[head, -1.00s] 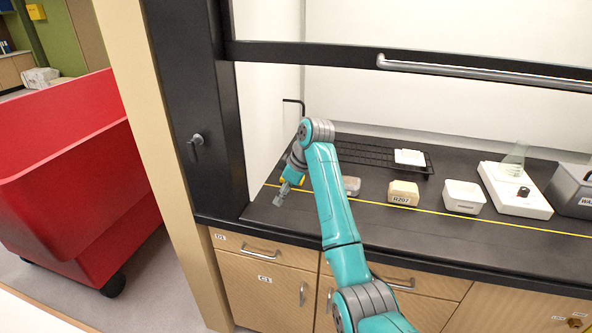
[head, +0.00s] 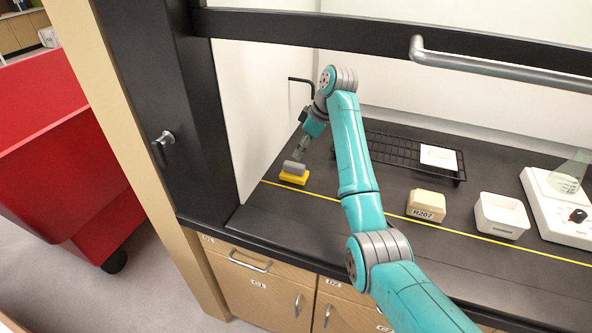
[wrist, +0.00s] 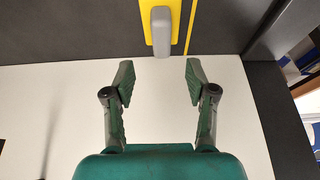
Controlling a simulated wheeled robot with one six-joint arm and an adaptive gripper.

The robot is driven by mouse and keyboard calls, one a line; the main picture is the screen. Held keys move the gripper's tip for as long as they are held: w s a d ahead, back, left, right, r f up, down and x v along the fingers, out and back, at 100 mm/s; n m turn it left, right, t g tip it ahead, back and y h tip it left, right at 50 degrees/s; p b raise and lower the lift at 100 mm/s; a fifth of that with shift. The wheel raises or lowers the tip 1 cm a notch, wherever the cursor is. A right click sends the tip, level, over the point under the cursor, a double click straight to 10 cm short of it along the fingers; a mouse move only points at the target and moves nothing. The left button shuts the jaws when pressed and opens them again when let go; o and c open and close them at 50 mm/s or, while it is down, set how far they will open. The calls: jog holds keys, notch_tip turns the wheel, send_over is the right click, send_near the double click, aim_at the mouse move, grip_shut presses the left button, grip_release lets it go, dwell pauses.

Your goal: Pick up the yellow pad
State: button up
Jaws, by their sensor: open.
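The yellow pad (head: 294,178) lies on the dark bench at the left end of the fume hood, with a grey grip (head: 295,167) on top. In the wrist view the pad (wrist: 177,22) and its grey grip (wrist: 161,32) are at the top edge, partly cut off. My gripper (head: 300,151) is just above and behind the pad in the head view. In the wrist view my gripper (wrist: 159,82) is open and empty, its two fingers spread wider than the grip. The grip lines up with the gap between them, just beyond the fingertips.
A yellow line (head: 330,199) runs along the bench. To the right are a black rack (head: 400,150), a beige block marked R207 (head: 426,205), a white tub (head: 502,215) and a white device (head: 560,220). The hood post (head: 165,120) stands left.

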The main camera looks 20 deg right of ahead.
aim_at(295, 164)
jog(key=x, duration=0.8)
jog(key=shift+s+d+f, duration=0.15)
jog(key=shift+s, duration=0.1)
grip_shut()
